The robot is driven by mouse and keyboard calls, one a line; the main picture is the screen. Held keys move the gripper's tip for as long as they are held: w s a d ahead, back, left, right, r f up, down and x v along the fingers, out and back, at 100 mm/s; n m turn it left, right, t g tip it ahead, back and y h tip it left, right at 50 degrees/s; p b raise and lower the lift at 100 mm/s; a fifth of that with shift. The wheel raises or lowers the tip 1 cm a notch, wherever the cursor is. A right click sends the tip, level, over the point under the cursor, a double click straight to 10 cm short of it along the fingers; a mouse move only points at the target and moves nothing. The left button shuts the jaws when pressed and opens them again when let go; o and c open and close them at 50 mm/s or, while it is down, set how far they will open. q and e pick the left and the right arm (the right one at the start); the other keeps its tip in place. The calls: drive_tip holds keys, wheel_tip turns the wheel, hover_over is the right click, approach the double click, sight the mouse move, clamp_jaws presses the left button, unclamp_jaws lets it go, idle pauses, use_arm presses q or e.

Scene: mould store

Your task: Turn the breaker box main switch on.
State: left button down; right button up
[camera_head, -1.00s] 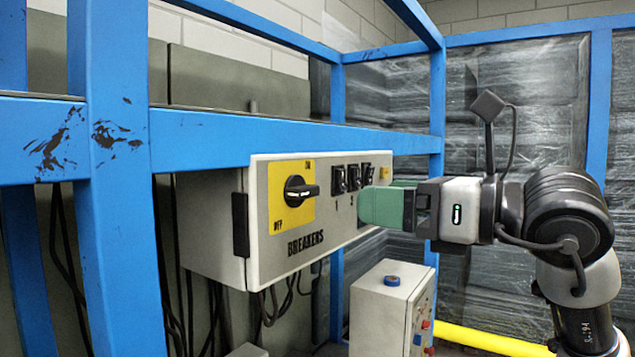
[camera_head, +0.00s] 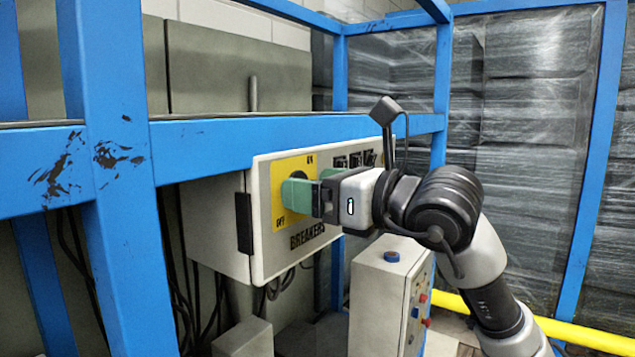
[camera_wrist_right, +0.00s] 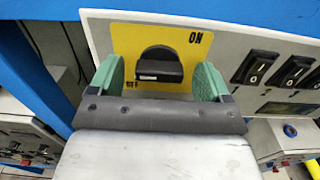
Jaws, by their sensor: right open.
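In the right wrist view the knob's handle lies about level. My right gripper (camera_wrist_right: 158,84) has green fingers, open, one on each side of the knob; I cannot tell whether they touch it. My left gripper is not in view.
Several black rocker switches (camera_wrist_right: 256,68) sit right of the yellow plate. A blue frame beam (camera_head: 300,132) runs above the box. A grey control box (camera_head: 377,305) with a blue button stands below right. A yellow pipe (camera_head: 575,332) runs low at right.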

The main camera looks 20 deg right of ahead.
drive_tip(key=c, duration=0.9)
drive_tip(key=shift+c, duration=0.2)
drive_tip(key=m+b, duration=0.5)
drive_tip(key=m, duration=0.4)
drive_tip(key=m+b, duration=0.5)
drive_tip(key=m, duration=0.3)
drive_tip(key=shift+w+d+f+m+b, duration=0.1)
drive_tip(key=shift+d+f+m+b, duration=0.05)
drive_tip(key=shift+m+b, duration=0.25)
